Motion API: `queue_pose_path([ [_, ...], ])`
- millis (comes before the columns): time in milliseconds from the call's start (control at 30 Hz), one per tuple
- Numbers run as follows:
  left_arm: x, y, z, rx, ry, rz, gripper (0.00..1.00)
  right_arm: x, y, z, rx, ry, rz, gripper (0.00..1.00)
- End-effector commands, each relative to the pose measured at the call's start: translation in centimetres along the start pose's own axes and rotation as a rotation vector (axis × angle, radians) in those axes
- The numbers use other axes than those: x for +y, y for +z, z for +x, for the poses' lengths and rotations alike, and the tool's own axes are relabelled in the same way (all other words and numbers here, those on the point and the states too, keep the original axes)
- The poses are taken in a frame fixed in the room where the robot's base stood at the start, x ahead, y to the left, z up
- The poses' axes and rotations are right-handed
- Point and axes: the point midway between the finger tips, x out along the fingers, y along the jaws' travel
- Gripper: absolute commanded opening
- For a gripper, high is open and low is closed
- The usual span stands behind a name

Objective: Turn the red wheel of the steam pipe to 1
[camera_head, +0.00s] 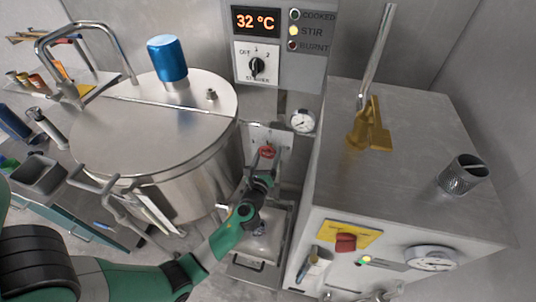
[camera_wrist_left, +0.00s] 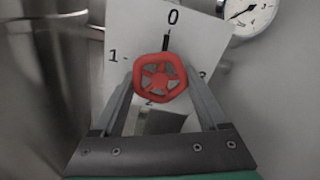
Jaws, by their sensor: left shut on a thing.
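The red wheel (camera_head: 267,152) of the steam pipe sits low between the steel kettle and the grey cabinet. In the left wrist view the red wheel (camera_wrist_left: 160,77) is in front of a white plate (camera_wrist_left: 195,30) marked 0 at the top, 1 at the left and 2 below. A dark pointer line above the wheel points up to 0. My left gripper (camera_head: 264,172) is at the wheel. In the wrist view its two fingers (camera_wrist_left: 160,90) lie on either side of the wheel, shut on it. My right gripper is not in view.
The grey cabinet (camera_head: 420,130) stands close on the right. A round gauge (camera_head: 302,121) is just above and right of the wheel. A control panel (camera_head: 280,45) reads 32 °C, with STIR lit.

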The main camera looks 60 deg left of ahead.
Motion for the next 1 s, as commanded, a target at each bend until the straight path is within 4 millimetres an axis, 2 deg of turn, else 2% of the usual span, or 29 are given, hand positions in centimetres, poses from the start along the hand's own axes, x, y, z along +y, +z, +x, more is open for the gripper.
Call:
queue_pose_path([
  [267, -0.1, -0.1, 0.0, -0.002, 0.0, -0.203, 0.2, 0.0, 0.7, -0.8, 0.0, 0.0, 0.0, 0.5],
  [1000, -0.4, 0.1, 0.0, -0.002, -0.002, -0.908, 0.2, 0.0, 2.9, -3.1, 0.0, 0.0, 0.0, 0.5],
])
